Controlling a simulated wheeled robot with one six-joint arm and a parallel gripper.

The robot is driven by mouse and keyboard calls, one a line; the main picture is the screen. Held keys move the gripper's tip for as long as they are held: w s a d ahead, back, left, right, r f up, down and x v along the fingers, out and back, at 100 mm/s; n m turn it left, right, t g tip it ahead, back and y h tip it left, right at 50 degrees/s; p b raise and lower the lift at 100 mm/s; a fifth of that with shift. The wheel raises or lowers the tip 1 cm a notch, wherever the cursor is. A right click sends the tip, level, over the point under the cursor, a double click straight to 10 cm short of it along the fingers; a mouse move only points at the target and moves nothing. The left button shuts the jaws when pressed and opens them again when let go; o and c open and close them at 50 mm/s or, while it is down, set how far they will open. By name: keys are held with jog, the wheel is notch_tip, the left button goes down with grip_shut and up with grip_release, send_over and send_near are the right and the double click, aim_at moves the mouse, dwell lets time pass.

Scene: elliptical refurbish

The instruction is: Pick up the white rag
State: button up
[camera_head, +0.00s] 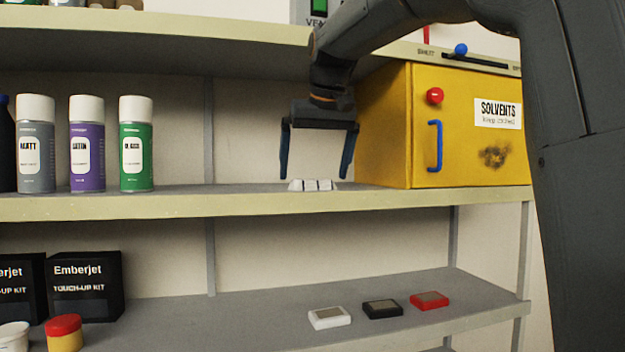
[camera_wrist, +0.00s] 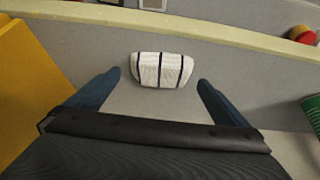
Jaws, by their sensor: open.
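The white rag (camera_head: 313,185) lies folded on the middle shelf, to the left of the yellow solvents cabinet. In the wrist view the white rag (camera_wrist: 161,69) shows dark stripes across it and sits beyond the fingertips, centred between them. My gripper (camera_head: 314,176) points down above the rag with its two blue fingers spread wide, one on either side. It also shows in the wrist view (camera_wrist: 160,80), open and empty. The fingers do not appear to touch the rag.
The yellow cabinet (camera_head: 385,130) stands close to the right of my gripper. Grey, purple (camera_head: 87,145) and green (camera_head: 136,145) spray cans stand on the left of the same shelf. White (camera_head: 329,318), black (camera_head: 382,309) and red (camera_head: 429,300) blocks lie on the lower shelf.

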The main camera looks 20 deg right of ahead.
jog(key=shift+x, duration=1)
jog(key=c, duration=1)
jog(key=shift+r, duration=0.1)
jog(key=shift+r+b, duration=0.45)
jog(key=shift+r, duration=0.8)
jog(key=shift+s+r+b, duration=0.2)
jog(key=shift+s+b, duration=2.05)
jog(key=shift+s, duration=2.25)
jog(key=shift+s+r+b, duration=0.2)
jog(key=shift+s+b, duration=2)
jog(key=shift+s, duration=2.25)
